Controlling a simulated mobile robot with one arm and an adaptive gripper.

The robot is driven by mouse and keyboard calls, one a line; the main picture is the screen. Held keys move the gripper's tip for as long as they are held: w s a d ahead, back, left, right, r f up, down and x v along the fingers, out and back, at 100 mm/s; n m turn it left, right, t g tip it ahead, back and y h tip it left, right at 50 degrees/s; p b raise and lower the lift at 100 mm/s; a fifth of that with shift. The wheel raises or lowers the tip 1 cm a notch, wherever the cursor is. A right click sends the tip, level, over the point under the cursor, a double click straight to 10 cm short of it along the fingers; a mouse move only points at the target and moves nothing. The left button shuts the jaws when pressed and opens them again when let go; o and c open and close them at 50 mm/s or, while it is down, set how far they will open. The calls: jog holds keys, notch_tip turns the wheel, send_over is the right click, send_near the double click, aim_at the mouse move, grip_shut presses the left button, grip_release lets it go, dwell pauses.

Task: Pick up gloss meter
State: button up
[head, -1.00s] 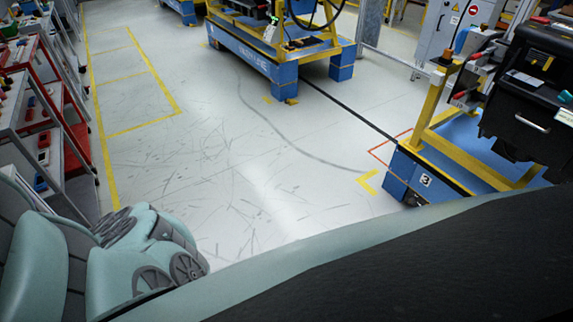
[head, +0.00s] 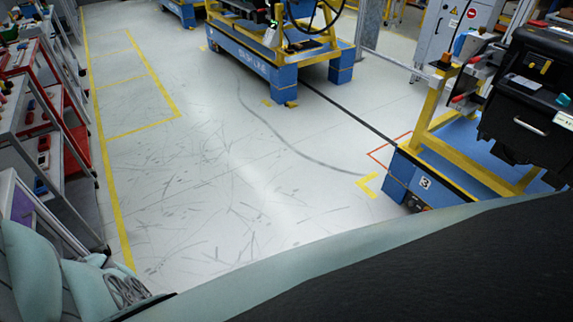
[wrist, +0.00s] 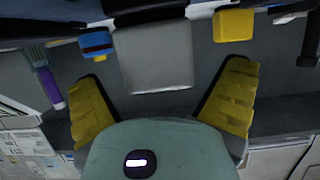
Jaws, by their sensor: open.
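My gripper (wrist: 164,76) shows in the wrist view with its two yellow fingers spread wide and nothing between them. A plain grey box-like block (wrist: 155,58) lies beyond the gap between the fingers, apart from them. A yellow block (wrist: 234,26) is beyond the right finger. I cannot tell which of these, if any, is the gloss meter. In the head view my gripper is out of sight; part of my arm shows at the lower left.
A brush with a purple handle (wrist: 48,82) is at the left of the wrist view. In the head view, shelves (head: 70,150) with small items line the left. A blue wheeled base (head: 408,178) with a yellow frame stands right. The floor between is clear.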

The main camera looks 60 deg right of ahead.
jog(key=shift+w+a+f, duration=0.1)
jog(key=shift+a+f, duration=0.05)
jog(key=shift+a, duration=0.2)
jog(key=c, duration=1.4)
